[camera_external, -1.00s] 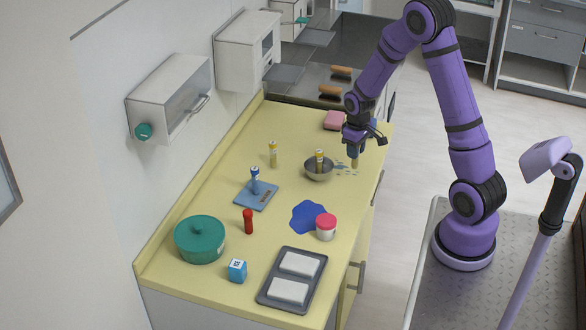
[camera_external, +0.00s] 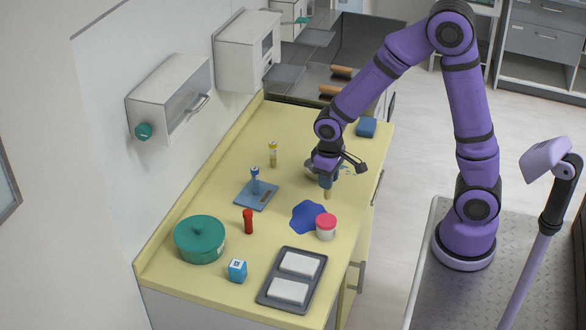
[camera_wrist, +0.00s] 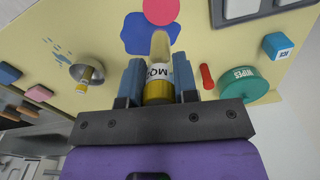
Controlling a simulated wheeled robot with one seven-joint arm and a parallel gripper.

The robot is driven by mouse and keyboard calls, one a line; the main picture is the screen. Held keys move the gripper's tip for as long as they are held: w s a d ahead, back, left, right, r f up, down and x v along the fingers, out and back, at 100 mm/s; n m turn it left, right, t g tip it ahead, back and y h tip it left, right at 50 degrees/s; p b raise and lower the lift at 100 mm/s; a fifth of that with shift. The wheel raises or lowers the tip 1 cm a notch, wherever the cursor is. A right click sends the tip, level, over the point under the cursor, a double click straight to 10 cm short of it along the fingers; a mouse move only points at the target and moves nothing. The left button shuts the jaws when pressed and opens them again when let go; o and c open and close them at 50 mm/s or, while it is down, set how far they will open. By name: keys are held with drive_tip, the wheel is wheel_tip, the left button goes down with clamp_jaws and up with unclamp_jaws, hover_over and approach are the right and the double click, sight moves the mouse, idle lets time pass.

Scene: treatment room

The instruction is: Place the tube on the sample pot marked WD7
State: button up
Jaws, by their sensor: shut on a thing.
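My gripper (camera_external: 326,183) is shut on a pale tube with a yellow cap, held upright above the counter. In the wrist view, the tube (camera_wrist: 160,46) sits between the two blue-grey fingers, and its label shows the letters "MQ", partly hidden. A white pot with a pink-red lid (camera_external: 326,228) stands in front of the gripper, apart from the tube. Its lid also shows at the top of the wrist view (camera_wrist: 160,10). I cannot read any WD7 mark on it. A blue irregular patch (camera_external: 306,217) lies beside the pot, near the tube's lower end.
A metal bowl (camera_wrist: 90,70) holds another yellow-capped tube.

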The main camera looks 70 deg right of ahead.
sight(327, 198)
drive_tip(key=shift+a+f, duration=0.1)
drive_tip(key=shift+f, duration=3.8)
drive_tip(key=shift+f, duration=0.1)
drive_tip(key=o, duration=0.9)
wheel_tip(327, 198, up, 12)
drive_tip(key=shift+r, duration=0.2)
drive_tip(key=s+r+n+t, duration=0.1)
drive_tip(key=s+r+t, duration=0.4)
drive_tip(key=s+r, duration=1.2)
drive_tip(key=shift+s+r+n, duration=0.2)
drive_tip(key=shift+s+n, duration=0.2)
drive_tip(key=shift+s, duration=1.5)
